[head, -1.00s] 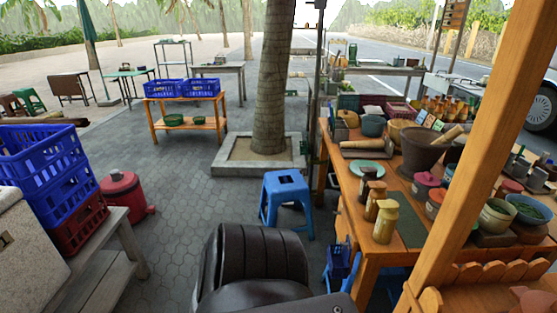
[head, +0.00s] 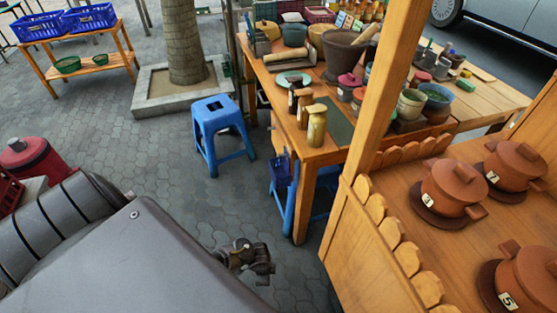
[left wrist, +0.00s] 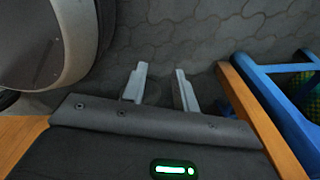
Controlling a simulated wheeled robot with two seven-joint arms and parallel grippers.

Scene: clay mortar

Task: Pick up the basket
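Two blue crate-like baskets, a left one (head: 38,27) and a right one (head: 89,17), stand on a wooden rack at the upper left of the head view. Two shallow green baskets, a left one (head: 67,65) and a right one (head: 101,59), sit on its lower shelf. A small blue basket-like thing (head: 283,172) is beside the table leg. I cannot tell which basket is meant. My left gripper (left wrist: 160,82) is open and empty above the paving in the left wrist view. A dark gripper part (head: 246,258) shows at the arm's end in the head view. My right gripper is out of view.
A blue stool (head: 214,125) stands on the paving near the tree planter (head: 160,107). A wooden table (head: 335,153) with jars and a mortar (head: 342,52) is beyond. A wooden stall counter (head: 400,195) with clay pots is at right. A red pot (head: 32,158) is at left.

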